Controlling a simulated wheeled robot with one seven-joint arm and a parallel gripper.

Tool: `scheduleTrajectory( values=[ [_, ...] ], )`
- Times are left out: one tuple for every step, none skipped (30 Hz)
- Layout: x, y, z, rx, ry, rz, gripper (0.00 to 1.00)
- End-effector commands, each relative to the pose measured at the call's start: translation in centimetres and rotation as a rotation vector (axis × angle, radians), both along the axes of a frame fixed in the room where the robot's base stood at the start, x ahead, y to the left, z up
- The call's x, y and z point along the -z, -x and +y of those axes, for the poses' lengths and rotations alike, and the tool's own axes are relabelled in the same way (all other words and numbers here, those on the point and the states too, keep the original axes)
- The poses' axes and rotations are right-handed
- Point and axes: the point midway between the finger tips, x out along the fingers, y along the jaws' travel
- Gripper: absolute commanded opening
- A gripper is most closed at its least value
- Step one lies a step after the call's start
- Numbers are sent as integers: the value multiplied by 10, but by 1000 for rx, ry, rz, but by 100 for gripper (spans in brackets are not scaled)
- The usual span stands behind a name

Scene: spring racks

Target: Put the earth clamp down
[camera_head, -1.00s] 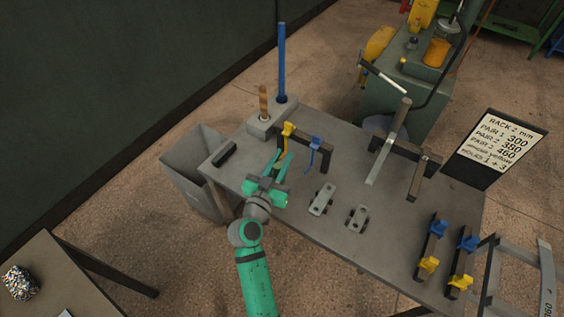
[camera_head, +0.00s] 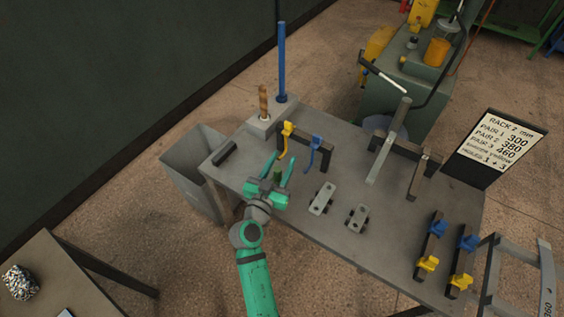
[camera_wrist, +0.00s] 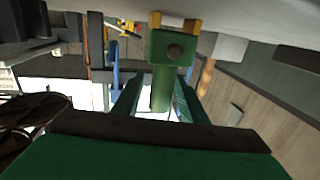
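The earth clamp is the green block with a round bolt head and two brass-coloured tips (camera_wrist: 163,70) in the wrist view. In the head view it shows as a small dark green piece (camera_head: 277,177) over the left part of the grey table (camera_head: 331,225). My gripper (camera_head: 279,165) is open around it, with one finger on each side. In the wrist view, gaps show between the clamp and both fingers. The clamp's tips are at the grey surface; whether it rests fully on the table is hard to tell.
A bracket with yellow and blue clamps (camera_head: 315,149) stands just beyond my gripper. A black bar (camera_head: 224,154) lies to the left, and two drilled plates (camera_head: 322,199) lie to the right. A grey bin (camera_head: 198,165) stands off the table's left end.

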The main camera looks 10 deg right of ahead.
Motion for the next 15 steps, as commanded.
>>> scheduleTrajectory(
  values=[
    [-1,3,2,-1,-1,-1,38],
    [0,5,4,-1,0,0,38],
    [0,9,7,-1,1,1,38],
    [0,13,9,-1,0,1,38],
    [0,17,12,-1,0,1,38],
    [0,24,17,-2,0,1,38],
    [0,29,20,-2,0,1,38],
    [1,34,24,-2,0,2,38],
    [0,41,28,-2,-1,2,38],
    [1,46,32,-2,0,2,38],
    [0,51,35,-2,0,1,38],
    [0,58,40,-3,0,1,38],
    [1,63,43,-2,1,3,38],
    [0,67,46,-2,0,2,38],
    [0,73,49,-1,0,1,38]
  ],
)
